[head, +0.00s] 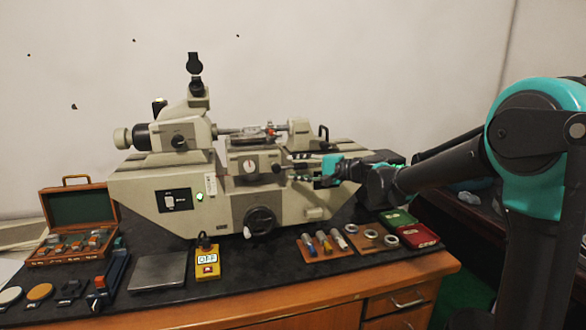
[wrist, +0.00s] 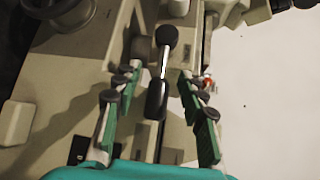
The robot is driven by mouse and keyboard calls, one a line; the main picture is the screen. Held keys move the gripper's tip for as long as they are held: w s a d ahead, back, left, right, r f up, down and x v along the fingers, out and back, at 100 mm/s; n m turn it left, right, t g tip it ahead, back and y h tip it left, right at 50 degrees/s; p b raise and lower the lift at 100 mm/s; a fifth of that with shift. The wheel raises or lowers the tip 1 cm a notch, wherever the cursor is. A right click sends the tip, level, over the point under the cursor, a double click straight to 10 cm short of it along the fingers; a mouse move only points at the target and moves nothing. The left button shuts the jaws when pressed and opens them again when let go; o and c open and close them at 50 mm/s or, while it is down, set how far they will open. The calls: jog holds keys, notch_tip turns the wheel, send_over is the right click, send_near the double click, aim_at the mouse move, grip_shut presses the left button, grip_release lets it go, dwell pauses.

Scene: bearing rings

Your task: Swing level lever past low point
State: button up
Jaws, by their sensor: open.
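A lever with a metal rod and black ends (wrist: 164,62) shows in the middle of the wrist view. It lies between the two green-and-grey fingers of my gripper (wrist: 158,76), with a gap visible on each side. The gripper is open and holds nothing. In the head view my gripper (head: 310,172) reaches from the right to the front of the grey measuring machine (head: 230,195), just right of its dial block. The lever is small there, and its contact with the fingers cannot be told.
A black handwheel (head: 260,220) sits low on the machine front. A yellow display box (head: 207,262), a grey plate (head: 159,271) and an open wooden case (head: 78,211) stand on the left. Wooden boards with pins and rings (head: 327,245), and red and green boxes (head: 418,235), lie below my arm.

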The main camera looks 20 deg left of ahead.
jog(key=shift+w+a+f, duration=0.1)
jog(key=shift+w+a, duration=0.05)
jog(key=shift+a, duration=0.55)
jog(key=shift+c, duration=0.5)
grip_shut()
